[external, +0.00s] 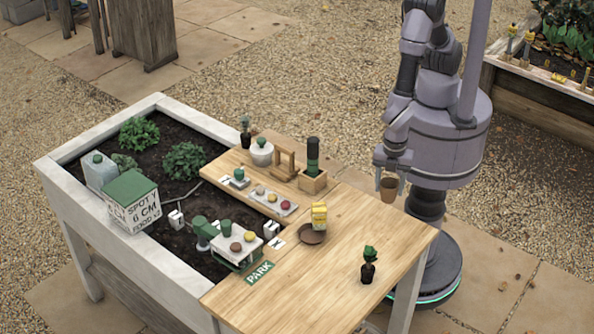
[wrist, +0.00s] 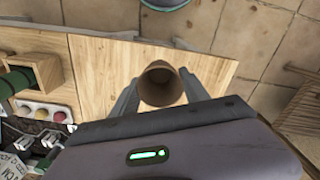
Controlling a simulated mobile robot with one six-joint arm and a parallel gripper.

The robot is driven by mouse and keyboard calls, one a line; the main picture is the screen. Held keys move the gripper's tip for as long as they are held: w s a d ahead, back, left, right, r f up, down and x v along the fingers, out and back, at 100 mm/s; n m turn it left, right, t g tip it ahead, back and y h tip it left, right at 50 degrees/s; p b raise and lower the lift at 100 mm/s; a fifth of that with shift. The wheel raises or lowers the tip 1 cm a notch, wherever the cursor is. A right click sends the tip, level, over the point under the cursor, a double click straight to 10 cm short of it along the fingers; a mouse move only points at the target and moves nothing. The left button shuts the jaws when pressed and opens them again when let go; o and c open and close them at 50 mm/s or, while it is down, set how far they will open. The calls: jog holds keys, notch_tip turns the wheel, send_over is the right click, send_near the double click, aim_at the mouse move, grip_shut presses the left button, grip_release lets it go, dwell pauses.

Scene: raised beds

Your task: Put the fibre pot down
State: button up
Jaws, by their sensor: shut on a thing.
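The fibre pot (external: 389,189) is brown and round, and my gripper (external: 390,172) is shut on it. In the external view it hangs upright near the far right edge of the wooden table top (external: 380,232). In the wrist view I look down into the open pot (wrist: 160,86), which looks empty, with a finger of my gripper (wrist: 160,90) on each side. The table shows below it, with its edge close by. The gap between pot and table cannot be told exactly.
A small potted plant (external: 368,266) stands at the table's front right. A brown saucer (external: 312,235) with a yellow packet (external: 319,216) is mid-table. A wooden block with a dark green cylinder (external: 313,155) stands at the back. The right part of the table is mostly bare.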

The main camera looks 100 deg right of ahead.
jog(key=w+a, duration=0.3)
jog(key=w+a+f+b, duration=0.1)
jog(key=w+a, duration=0.2)
jog(key=a, duration=0.1)
jog(key=w+a+b, duration=0.1)
jog(key=w+a, duration=0.2)
jog(key=a, duration=0.1)
jog(key=shift+w+f, duration=0.3)
jog(key=shift+f, duration=0.1)
notch_tip(320, 180, down, 4)
jog(key=shift+r+b, duration=0.25)
jog(key=shift+b, duration=0.6)
jog(key=shift+r, duration=0.15)
jog(key=o, duration=1.3)
jog(key=shift+f, duration=0.2)
